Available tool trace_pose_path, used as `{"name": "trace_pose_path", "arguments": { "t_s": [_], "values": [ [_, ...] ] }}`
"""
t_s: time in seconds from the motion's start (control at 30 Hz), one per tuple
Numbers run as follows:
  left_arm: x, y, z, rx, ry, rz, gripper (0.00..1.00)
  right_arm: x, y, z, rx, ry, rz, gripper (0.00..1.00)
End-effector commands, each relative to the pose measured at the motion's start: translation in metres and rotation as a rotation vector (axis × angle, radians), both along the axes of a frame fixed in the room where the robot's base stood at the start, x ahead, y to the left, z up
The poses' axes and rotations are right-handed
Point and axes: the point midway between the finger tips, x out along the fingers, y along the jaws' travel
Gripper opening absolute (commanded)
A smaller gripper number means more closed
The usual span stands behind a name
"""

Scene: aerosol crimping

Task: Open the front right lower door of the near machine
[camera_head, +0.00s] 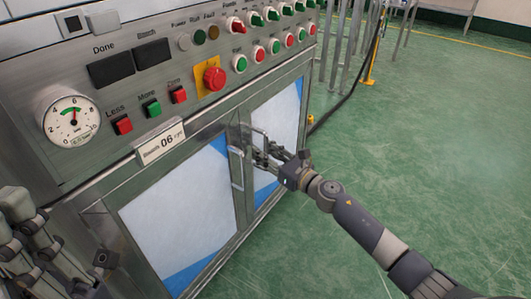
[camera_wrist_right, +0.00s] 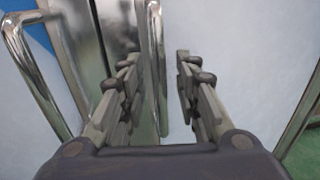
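The near machine's front right lower door (camera_head: 279,115) is a white and blue panel in a metal frame and looks closed. Its upright metal handle (camera_head: 263,134) is by the door's left edge; it also shows in the wrist view (camera_wrist_right: 157,60). My right gripper (camera_head: 262,155) is at this handle. In the wrist view its fingers (camera_wrist_right: 155,65) are apart, with the handle bar between them, nearer the left finger. I see a gap at the right finger, and no clear grip. My left gripper (camera_head: 25,245) is at the lower left edge, partly cut off; its opening is unclear.
The left lower door (camera_head: 175,215) has its own handle (camera_head: 236,170) close beside my right gripper; this handle is also at the wrist view's left (camera_wrist_right: 35,75). A control panel with buttons and a gauge (camera_head: 72,120) is above. Green floor (camera_head: 430,150) at right is clear.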

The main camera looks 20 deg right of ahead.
Motion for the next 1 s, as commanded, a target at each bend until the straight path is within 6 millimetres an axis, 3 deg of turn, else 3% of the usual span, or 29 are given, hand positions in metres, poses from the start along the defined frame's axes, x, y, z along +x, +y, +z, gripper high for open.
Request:
{"name": "trace_pose_path", "arguments": {
  "t_s": [0.07,0.2,0.67,1.0],
  "values": [
    [0.0,0.0,0.0,0.0,-0.001,0.0,0.0,0.0,0.0,0.0,0.0,0.0,0.0,0.3],
    [0.0,0.0,0.001,-0.002,-0.002,0.0,0.0,0.0,0.0,0.0,0.0,0.0,0.0,0.01],
    [0.002,0.0,-0.007,-0.001,0.002,0.001,0.0,-0.006,-0.007,-0.003,-0.004,-0.001,0.022,0.0],
    [0.002,-0.003,0.013,0.007,-0.148,0.009,0.0,-0.034,-0.041,-0.008,-0.005,-0.001,0.143,0.0]
  ]
}}
